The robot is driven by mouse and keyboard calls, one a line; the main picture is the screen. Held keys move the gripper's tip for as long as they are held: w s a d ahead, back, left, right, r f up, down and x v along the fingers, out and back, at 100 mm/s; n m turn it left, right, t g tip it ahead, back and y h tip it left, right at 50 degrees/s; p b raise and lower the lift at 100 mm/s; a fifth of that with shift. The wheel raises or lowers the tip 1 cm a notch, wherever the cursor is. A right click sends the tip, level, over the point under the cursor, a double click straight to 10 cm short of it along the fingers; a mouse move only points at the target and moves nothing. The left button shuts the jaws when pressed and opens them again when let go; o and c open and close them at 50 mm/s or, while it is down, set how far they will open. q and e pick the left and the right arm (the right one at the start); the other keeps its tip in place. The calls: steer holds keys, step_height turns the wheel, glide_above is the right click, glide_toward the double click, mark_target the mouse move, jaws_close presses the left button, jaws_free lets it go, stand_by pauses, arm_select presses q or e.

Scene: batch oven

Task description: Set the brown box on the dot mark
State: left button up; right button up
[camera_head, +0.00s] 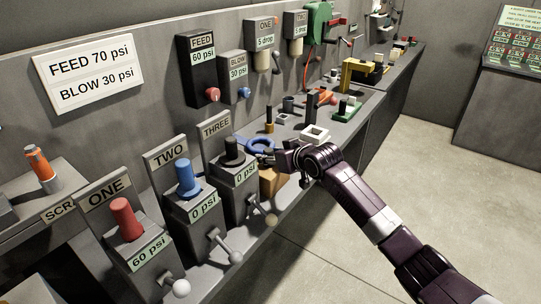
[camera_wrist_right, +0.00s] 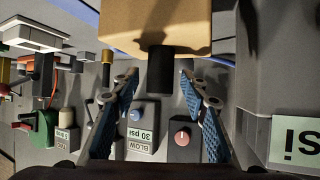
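The brown box (camera_head: 272,180) stands on the bench beside the unit labelled THREE, partly hidden by that unit and by my right gripper. In the right wrist view the brown box (camera_wrist_right: 155,20) fills the top edge, with a black knob-like post (camera_wrist_right: 160,70) on it. My right gripper (camera_head: 257,146) is at the box's upper part. Its blue-padded fingers (camera_wrist_right: 158,85) are open, one on each side of the post, with gaps showing. My left gripper is not in view. I cannot make out a dot mark.
Units ONE (camera_head: 122,220), TWO (camera_head: 185,178) and THREE (camera_head: 233,150), with levers, line the bench's near part. A white square frame (camera_head: 314,134) and several small fixtures stand farther along. FEED (camera_head: 202,68) and BLOW (camera_head: 237,75) regulators hang on the wall. Open floor lies right.

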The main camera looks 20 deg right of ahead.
steer(key=shift+r, duration=0.2)
steer(key=b+v, duration=0.1)
steer(key=v, duration=1.1)
steer(key=shift+b, duration=0.35)
steer(key=shift+f, duration=0.1)
stand_by(0.6)
